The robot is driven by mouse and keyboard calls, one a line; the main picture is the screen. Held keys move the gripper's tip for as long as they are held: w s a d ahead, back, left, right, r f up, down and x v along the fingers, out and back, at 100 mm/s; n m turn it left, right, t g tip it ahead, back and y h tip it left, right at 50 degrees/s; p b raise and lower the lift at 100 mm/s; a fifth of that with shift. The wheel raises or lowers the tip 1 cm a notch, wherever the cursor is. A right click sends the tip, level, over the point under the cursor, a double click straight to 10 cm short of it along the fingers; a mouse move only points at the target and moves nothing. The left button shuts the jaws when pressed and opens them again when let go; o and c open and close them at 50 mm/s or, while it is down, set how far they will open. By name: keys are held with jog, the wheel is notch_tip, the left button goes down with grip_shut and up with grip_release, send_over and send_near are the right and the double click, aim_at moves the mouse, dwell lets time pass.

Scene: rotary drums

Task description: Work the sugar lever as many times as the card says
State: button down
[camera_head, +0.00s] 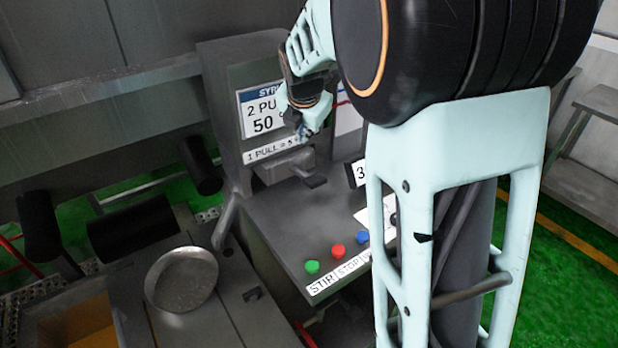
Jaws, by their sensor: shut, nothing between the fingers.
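A grey dispenser (225,100) carries a white card with a blue header (260,108) that reads "SYR…", "2 PU…" and "50"; its right part is hidden behind my gripper. A strip below (272,150) starts "1 PULL = 5". A grey lever-like part (311,179) juts out under the strip. My gripper (304,134) is shut and empty, in front of the card's right side and above that part; contact cannot be told. A white panel farther right (347,118) is mostly hidden by my arm. No sugar label or sugar lever can be made out.
A console (285,225) has green (312,267), red (338,251) and blue (362,236) buttons, with "STIR" and "STOP" labels. A card with a "3" (356,173) is partly covered. A metal pan (181,279) and black rollers (132,229) are at left.

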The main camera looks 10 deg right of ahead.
aim_at(311, 184)
jog(key=f+b, duration=0.1)
jog(key=f, duration=0.1)
jog(key=s+f+b, duration=0.1)
jog(key=f+b, duration=0.3)
jog(key=f, duration=0.1)
jog(key=shift+s+d, duration=0.35)
jog(key=shift+f, duration=0.1)
dwell(0.8)
jog(key=shift+s+f+b, duration=0.1)
jog(key=shift+f+b, duration=0.25)
jog(key=shift+b, duration=0.1)
jog(key=shift+s+d+f+b, duration=0.1)
jog(key=shift+s+f+b, duration=0.1)
jog(key=shift+f+b, duration=0.6)
jog(key=shift+s+d+f+b, duration=0.1)
jog(key=shift+s+f+b, duration=0.15)
jog(key=shift+f+b, duration=0.5)
jog(key=shift+s+d+f+b, duration=0.15)
jog(key=shift+f+b, duration=0.35)
jog(key=shift+f, duration=0.6)
dwell(2.4)
